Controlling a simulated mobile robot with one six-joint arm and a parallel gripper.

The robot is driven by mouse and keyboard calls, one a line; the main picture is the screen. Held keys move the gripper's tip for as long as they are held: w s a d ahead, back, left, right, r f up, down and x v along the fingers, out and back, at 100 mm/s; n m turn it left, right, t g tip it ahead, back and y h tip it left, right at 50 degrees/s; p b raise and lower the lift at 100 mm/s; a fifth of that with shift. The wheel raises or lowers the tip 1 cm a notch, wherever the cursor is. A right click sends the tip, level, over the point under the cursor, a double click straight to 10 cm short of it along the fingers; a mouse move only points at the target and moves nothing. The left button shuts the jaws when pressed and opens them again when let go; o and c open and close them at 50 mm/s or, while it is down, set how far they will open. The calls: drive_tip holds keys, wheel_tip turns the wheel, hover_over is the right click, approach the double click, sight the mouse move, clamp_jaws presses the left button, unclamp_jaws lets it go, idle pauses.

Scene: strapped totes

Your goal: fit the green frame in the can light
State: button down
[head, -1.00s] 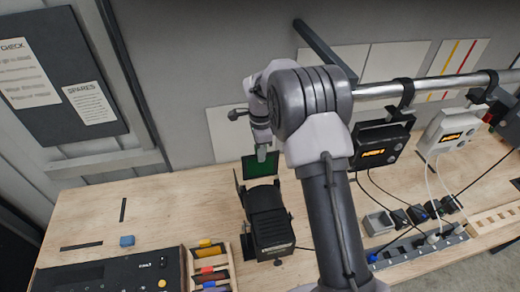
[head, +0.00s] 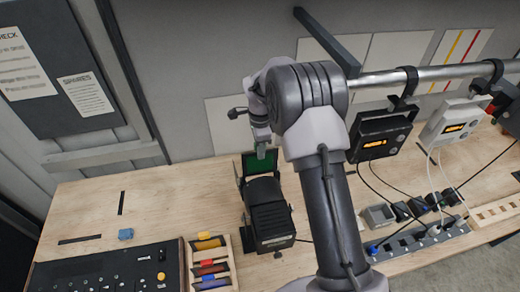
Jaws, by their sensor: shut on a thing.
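The can light (head: 269,212) is a black ribbed lamp on the bench, left of my arm, with thin black flaps at its far end. The green frame (head: 258,164) is a dark-edged square with a green sheet, upright at the far end of the light. Its lower part is hidden behind the light, so I cannot tell whether it sits in the holder. My gripper (head: 261,152) is shut on the top edge of the green frame, pointing down.
A wooden tray of coloured pieces (head: 209,262) and a black control desk (head: 110,272) stand at the front left. Hanging boxes (head: 380,135), cables and a power strip (head: 420,241) are on the right.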

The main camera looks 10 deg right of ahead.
sight(260, 170)
drive_tip(key=shift+f+b, duration=4.95)
drive_tip(key=shift+f, duration=0.65)
drive_tip(key=c, duration=1.3)
unclamp_jaws()
wheel_tip(260, 170, up, 18)
drive_tip(key=shift+f, duration=0.25)
